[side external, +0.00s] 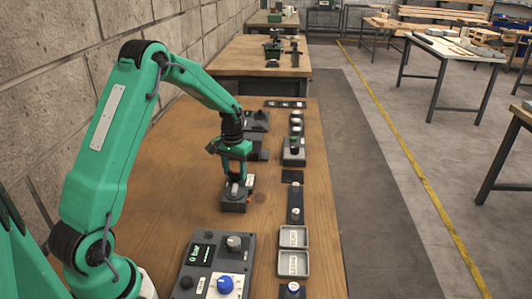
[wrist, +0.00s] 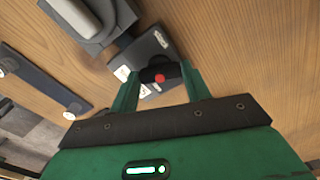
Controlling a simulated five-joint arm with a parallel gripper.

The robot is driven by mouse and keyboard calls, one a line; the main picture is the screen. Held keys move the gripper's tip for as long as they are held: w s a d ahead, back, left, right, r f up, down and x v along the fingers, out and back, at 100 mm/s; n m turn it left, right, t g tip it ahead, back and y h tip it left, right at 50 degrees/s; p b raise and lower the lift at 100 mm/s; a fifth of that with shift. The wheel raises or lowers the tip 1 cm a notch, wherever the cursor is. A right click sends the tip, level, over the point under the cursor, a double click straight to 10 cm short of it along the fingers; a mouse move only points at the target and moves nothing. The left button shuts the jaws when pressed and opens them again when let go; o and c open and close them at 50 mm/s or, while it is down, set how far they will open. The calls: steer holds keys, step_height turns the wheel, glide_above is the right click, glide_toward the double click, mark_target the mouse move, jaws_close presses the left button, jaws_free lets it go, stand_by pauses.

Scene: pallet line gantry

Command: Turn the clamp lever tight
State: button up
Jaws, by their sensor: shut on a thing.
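My gripper (side external: 236,182) reaches down to a small dark grey block (side external: 235,205) on the wooden bench. In the wrist view my gripper (wrist: 160,78) has its two green fingers on either side of a short black piece with a red dot (wrist: 159,75), which looks like the clamp lever. The gripper is shut on it. The lever lies over a dark base (wrist: 150,50) with a white label. My fingers hide most of the lever in the side view, so its angle and tightness cannot be told.
A control panel (side external: 203,256) with a blue knob (side external: 225,285) stands nearer the camera. Two grey trays (side external: 293,250) sit to the right of it. Several dark modules stand behind and right of my gripper. Bare wood (side external: 170,180) lies to the left.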

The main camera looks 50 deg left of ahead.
mark_target(235, 173)
steer(key=m, duration=1.3)
steer(key=shift+r, duration=0.1)
steer(key=shift+m, duration=0.4)
steer(key=o, duration=1)
steer(key=shift+r, duration=3.85)
steer(key=shift+d+r, duration=0.1)
